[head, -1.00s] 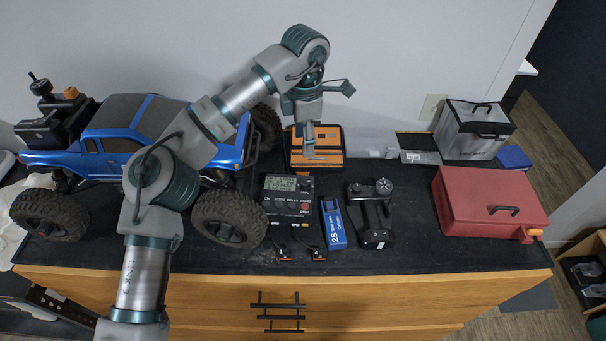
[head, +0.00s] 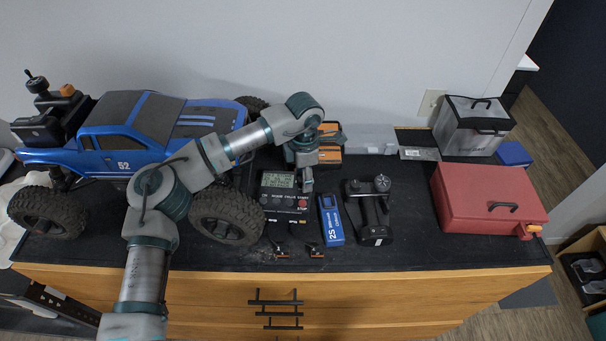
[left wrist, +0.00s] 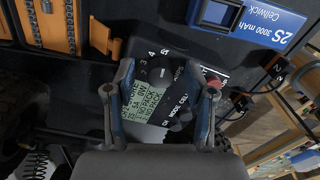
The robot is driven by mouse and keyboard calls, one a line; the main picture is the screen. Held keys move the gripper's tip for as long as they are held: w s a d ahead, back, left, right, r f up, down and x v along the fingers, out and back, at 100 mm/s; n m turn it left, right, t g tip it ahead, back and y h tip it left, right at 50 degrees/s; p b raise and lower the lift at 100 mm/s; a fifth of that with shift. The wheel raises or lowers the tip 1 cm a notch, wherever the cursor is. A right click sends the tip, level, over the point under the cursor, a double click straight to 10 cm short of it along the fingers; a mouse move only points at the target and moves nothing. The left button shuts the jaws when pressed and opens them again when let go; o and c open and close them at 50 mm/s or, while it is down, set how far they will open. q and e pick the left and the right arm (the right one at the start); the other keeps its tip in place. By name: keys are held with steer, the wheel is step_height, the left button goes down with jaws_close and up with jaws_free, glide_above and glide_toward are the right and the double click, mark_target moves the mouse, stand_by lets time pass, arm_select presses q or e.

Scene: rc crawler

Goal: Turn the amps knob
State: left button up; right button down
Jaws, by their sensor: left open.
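The charger (head: 277,199) is a black box with a lit display (head: 278,180), standing on the dark bench mat. In the left wrist view its display (left wrist: 146,106) shows between my fingers. A dark round knob (left wrist: 160,72) with a number scale sits between and just beyond the fingertips. My right gripper is not in view.
A blue battery pack (head: 332,219) and a black transmitter (head: 371,212) stand right of the charger. A blue truck (head: 120,140) is at left. An orange case (head: 329,150) lies behind my gripper. A red box (head: 486,200) is farther right.

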arm_select(q)
steer(key=shift+d, duration=0.15)
steer(key=shift+c, duration=0.5)
steer(key=shift+d, duration=0.15)
steer(key=c, duration=0.4)
steer(key=shift+a, duration=0.2)
jaws_close()
steer(key=shift+a, duration=0.3)
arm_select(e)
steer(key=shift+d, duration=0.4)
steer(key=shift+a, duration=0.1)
